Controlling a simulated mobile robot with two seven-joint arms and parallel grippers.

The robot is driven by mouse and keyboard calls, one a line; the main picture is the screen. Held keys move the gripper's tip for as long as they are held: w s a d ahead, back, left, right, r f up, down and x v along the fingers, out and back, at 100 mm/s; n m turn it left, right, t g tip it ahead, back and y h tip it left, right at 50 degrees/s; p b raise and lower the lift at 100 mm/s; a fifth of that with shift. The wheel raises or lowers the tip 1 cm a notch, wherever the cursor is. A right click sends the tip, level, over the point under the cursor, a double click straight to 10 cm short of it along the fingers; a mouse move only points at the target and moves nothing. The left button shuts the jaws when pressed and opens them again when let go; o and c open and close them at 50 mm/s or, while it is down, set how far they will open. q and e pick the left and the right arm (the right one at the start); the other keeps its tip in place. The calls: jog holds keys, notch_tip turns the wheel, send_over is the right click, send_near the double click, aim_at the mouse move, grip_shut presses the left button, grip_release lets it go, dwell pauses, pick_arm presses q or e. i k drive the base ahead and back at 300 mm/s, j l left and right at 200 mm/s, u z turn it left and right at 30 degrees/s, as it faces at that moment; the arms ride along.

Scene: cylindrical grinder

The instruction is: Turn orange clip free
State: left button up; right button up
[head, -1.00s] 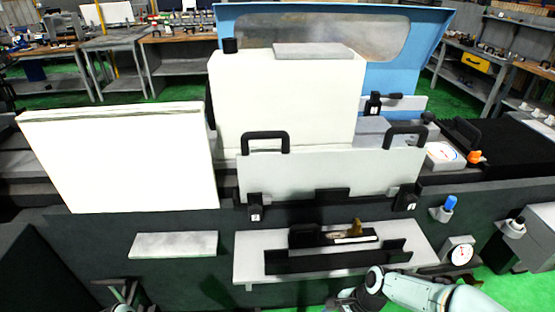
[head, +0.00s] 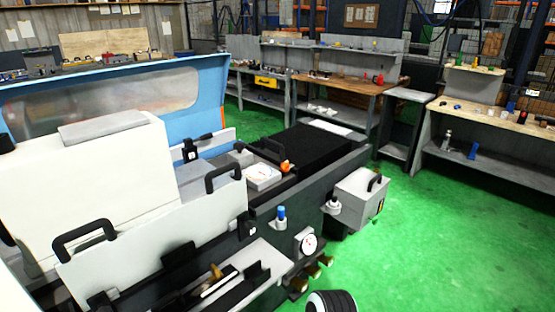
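The orange clip (head: 286,166) is a small bright orange piece at the right edge of a small grey box with a white dial face (head: 263,175) on the grinder. It sits close to the black bellows-like cover (head: 318,152). Its fine shape and how it is fastened are too small to tell. Neither of my grippers is in view. A dark ribbed rounded part with a white edge shows at the bottom edge, and I cannot tell what it is.
The grinder's white panel with black handles (head: 140,240) fills the lower left. A blue knob (head: 281,214), a round gauge (head: 308,243) and a grey box (head: 357,198) line its front right. Green floor (head: 450,235) is clear to the right, with workbenches (head: 490,140) behind.

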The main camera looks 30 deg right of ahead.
aim_at(285, 166)
jog(key=z, duration=1.2)
jog(key=l+u, duration=0.1)
jog(key=u, duration=0.3)
jog(key=i+l+u, duration=0.1)
jog(key=u, duration=0.3)
jog(key=l+u, duration=0.15)
jog(key=u, duration=0.3)
jog(key=l+u, duration=0.3)
jog(key=l, duration=0.2)
jog(key=l+u, duration=0.35)
jog(key=l, duration=0.15)
jog(key=l+u, duration=0.1)
jog(key=l, duration=0.45)
jog(key=k+l+u, duration=0.15)
jog(key=l, duration=0.4)
jog(key=i, duration=0.05)
